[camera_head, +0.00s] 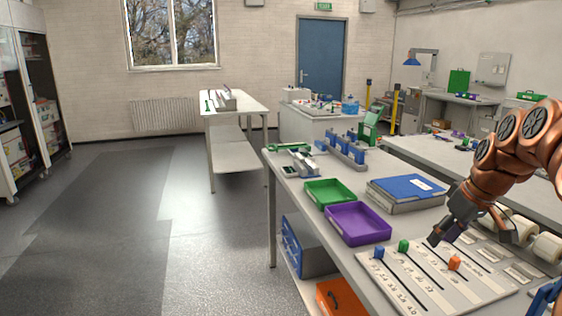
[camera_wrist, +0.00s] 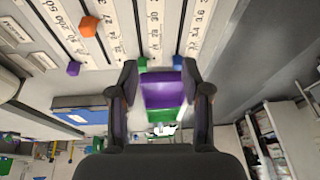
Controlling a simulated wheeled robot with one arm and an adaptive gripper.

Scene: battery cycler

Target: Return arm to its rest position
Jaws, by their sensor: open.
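My copper-coloured arm (camera_head: 508,148) reaches in from the right in the head view. My dark gripper (camera_head: 442,234) hangs low over the slider panel (camera_head: 470,294), near its far edge. In the wrist view my gripper (camera_wrist: 162,80) has its two fingers well apart, with nothing held between them. The panel's blue slider (camera_head: 378,252), green slider (camera_head: 403,246) and orange slider (camera_head: 454,262) show in the head view. A purple slider (camera_wrist: 73,69) shows in the wrist view. Whether a fingertip touches the panel cannot be told.
A purple tray (camera_head: 357,223), a green tray (camera_head: 330,192) and a blue-topped box (camera_head: 405,188) lie beyond the panel on the bench. White rolls (camera_head: 546,246) stand close to the right of my gripper. The floor (camera_head: 110,215) at left is open.

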